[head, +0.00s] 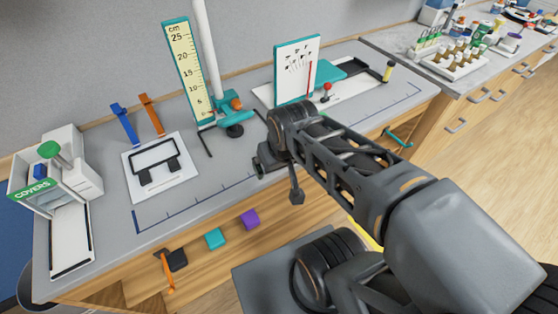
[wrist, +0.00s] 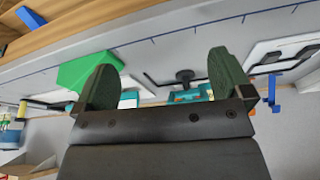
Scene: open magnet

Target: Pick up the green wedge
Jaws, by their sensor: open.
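The green wedge (wrist: 88,71) shows in the wrist view, at the left, on the pale bench top. It lies beyond the left finger, which overlaps its lower right part. My gripper (wrist: 163,78) is open, with nothing between its two dark fingers. In the head view my gripper (head: 263,163) is over the front part of the bench, and the green wedge is not visible there; my arm covers part of the bench.
The pale bench (head: 190,217) carries a tall cm scale (head: 187,70) with a teal base, a white panel (head: 296,68), a white frame plate (head: 160,167) and a COVERS dispenser (head: 55,170). Teal (head: 215,238) and purple (head: 250,219) blocks show at the drawer fronts.

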